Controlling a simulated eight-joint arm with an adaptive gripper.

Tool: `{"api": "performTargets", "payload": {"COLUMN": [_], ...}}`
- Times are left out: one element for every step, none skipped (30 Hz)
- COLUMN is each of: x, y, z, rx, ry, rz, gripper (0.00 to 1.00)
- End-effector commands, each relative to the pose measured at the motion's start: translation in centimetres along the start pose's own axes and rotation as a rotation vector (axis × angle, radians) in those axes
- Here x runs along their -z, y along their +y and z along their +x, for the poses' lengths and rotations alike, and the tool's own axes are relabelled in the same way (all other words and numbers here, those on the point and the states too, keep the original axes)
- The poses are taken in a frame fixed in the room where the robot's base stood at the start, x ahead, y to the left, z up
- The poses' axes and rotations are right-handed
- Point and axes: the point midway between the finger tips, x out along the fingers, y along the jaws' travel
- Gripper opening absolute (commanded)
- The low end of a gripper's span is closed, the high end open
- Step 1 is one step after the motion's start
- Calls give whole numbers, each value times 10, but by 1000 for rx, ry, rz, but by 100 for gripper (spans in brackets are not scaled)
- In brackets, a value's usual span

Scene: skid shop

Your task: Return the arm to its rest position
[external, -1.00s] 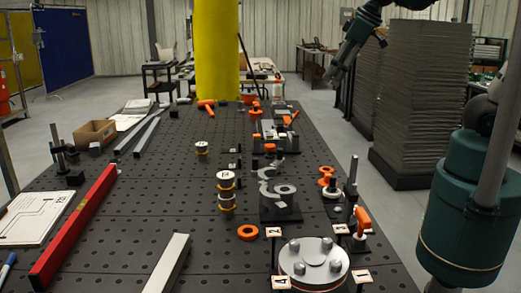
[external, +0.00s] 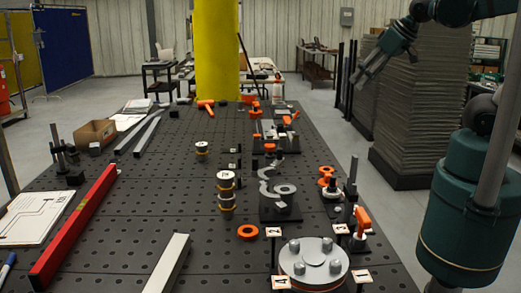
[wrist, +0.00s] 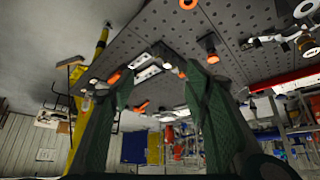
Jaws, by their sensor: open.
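My gripper (external: 362,76) is raised at the upper right in the external view, beyond the right edge of the black perforated table (external: 110,225) and in front of a tall grey stack. It is clear of everything on the table. In the wrist view my gripper (wrist: 160,95) shows two green fingers spread wide apart, with nothing between them. My arm comes in from the right edge, bent above the table height.
On the table are a red bar (external: 75,225), a silver flanged disc (external: 313,262), an orange ring (external: 248,232) and several fixtures. A grey stack (external: 425,100) stands right of the table. A yellow column (external: 217,50) rises at the far end.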

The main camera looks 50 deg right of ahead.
Motion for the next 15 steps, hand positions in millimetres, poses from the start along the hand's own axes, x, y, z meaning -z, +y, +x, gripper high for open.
{"api": "performTargets", "payload": {"x": [0, 0, 0, 0, 0, -1, -1, -2, -4, -5, -6, -8, -10, -12, -15], "y": [0, 0, 0, 0, 0, 0, 0, 0, 0, 0, 0, 0, 0, 0, 0], "z": [0, 0, 0, 0, 0, 1, 2, 3, 5, 7, 9, 12, 14, 17, 21], "rx": [0, 0, 0, 0, 0, 0, 0, 0, 0, 0, 0, 0, 0, 0, 0], "ry": [0, 0, 0, 0, 0, 0, 0, 0, 0, 0, 0, 0, 0, 0, -1], "rz": [0, -1, -1, -1, -1, -1, -1, -1, -1, -1, -1, -1, -1, -1, -1], "gripper": [46, 46, 46, 46, 46, 46, 46, 46, 46, 46, 46, 46, 46, 46, 46]}}
